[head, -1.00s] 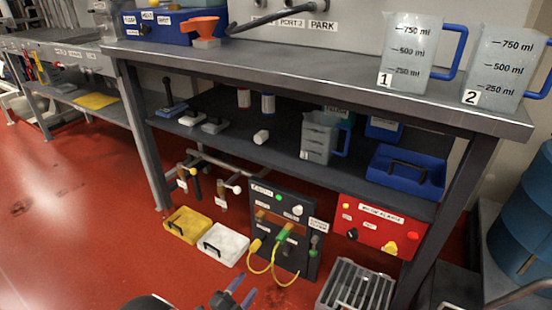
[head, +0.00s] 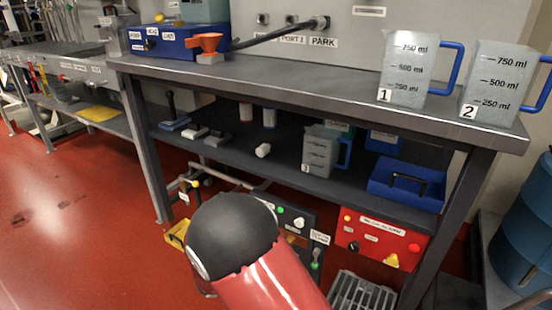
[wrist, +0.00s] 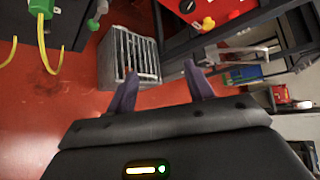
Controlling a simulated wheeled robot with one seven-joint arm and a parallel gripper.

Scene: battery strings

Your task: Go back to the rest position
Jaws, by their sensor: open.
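My gripper (wrist: 160,78) shows in the wrist view with its two purple fingers apart and nothing between them. It points over the red floor toward a grey slatted crate (wrist: 115,58). In the head view the gripper is hidden or out of frame. My red and black arm stands in the lower middle there, in front of the dark panel (head: 298,222) with the green plug and covering much of it.
A workbench (head: 330,88) carries jugs 1 (head: 405,75) and 2 (head: 497,85). Its lower shelf holds a blue tray (head: 405,190). Below are a red box (head: 385,240) and the slatted crate (head: 362,290). A blue barrel (head: 525,230) stands right. The floor at left is clear.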

